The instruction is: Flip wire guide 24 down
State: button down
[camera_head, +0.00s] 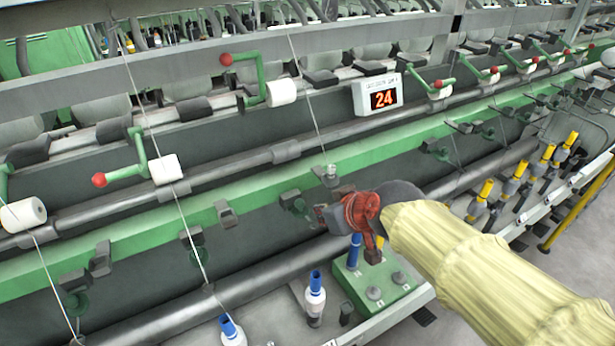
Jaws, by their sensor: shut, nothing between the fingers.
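The sign with the number 24 (382,95) is a white box with orange digits, mounted above the green rail. A small dark bracket with a light top (330,174) stands on the green rail below and left of the sign. I cannot tell for sure which part is wire guide 24, or whether it is up or down. My gripper (322,214) is red and dark, at the end of my yellow-sleeved arm. It is shut and empty, just below that bracket. Whether it touches anything is unclear, and my arm hides part of the rail behind it.
A green lever with a red knob (226,60) and a white roller (282,92) is left of the sign. Similar levers line the machine. Blue-topped bobbins (315,295) and a green box (378,282) stand below. Thin threads run down at the left and centre.

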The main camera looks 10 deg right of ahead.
jog(key=f+b, duration=0.1)
jog(key=b, duration=0.1)
jog(key=s+f+b, duration=0.1)
jog(key=f+b, duration=0.1)
jog(key=s+d+f+b, duration=0.1)
jog(key=f+b, duration=0.1)
jog(key=shift+f, duration=0.15)
dwell(0.6)
jog(key=shift+s, duration=0.1)
